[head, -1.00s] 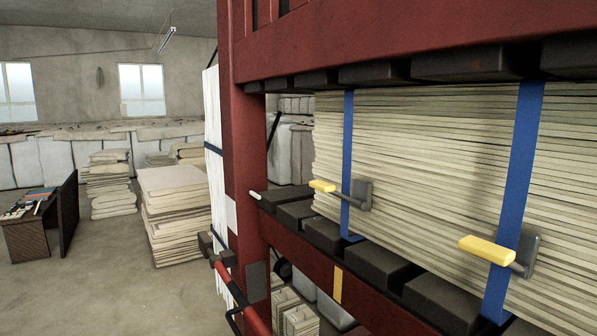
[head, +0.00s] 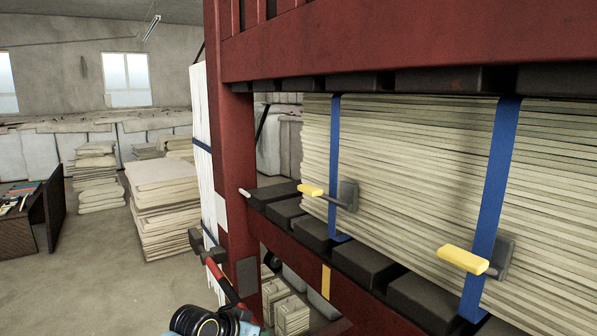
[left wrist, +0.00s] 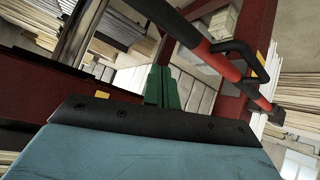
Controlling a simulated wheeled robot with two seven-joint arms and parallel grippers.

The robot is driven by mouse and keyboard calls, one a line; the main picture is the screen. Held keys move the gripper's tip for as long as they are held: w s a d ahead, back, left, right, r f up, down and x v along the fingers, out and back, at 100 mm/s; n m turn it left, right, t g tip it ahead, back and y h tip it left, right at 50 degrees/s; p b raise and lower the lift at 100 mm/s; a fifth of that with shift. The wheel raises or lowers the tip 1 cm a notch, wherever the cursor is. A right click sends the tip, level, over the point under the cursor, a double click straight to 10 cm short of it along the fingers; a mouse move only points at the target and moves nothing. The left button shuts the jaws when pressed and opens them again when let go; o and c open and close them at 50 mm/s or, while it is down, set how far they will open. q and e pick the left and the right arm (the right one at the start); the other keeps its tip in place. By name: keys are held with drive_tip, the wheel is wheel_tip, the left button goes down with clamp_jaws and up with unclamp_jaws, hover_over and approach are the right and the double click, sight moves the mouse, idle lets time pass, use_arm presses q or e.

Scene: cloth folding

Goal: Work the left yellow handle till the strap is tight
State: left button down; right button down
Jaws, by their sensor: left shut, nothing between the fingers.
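The left yellow handle (head: 311,190) sits on a dark ratchet block (head: 347,196) at the left blue strap (head: 335,140). The handle points left, away from the stack. The strap runs down the front of a stack of pale folded cloth (head: 410,150); I cannot tell how tight it is. My left arm shows at the bottom edge in the head view, well below and left of the handle. In the left wrist view my left gripper (left wrist: 158,86) has its green fingers together and empty. The yellow handle is not clear in that view. My right gripper is not in view.
A second yellow handle (head: 463,259) sits at the right blue strap (head: 492,180). The red press frame (head: 240,150) stands left of the stack. A red and black lever (head: 222,275) juts from it near my left arm. Cloth piles (head: 165,205) stand on the floor at left.

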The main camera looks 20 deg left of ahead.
sight(326, 198)
use_arm(q)
wheel_tip(326, 198, up, 42)
drive_tip(key=s+d+m+t+h+p, duration=0.1)
drive_tip(key=s+m+t+h, duration=0.1)
drive_tip(key=m+h, duration=0.3)
drive_tip(key=shift+d+m+t, duration=0.3)
drive_tip(key=shift+t, duration=0.1)
drive_tip(key=shift+w+d+r, duration=0.1)
drive_tip(key=w+d+f+p, duration=0.2)
drive_tip(key=w+d+f, duration=0.4)
drive_tip(key=w, duration=0.1)
drive_tip(key=shift+w+f, duration=0.2)
drive_tip(key=shift+w, duration=0.05)
drive_tip(key=shift+a, duration=0.1)
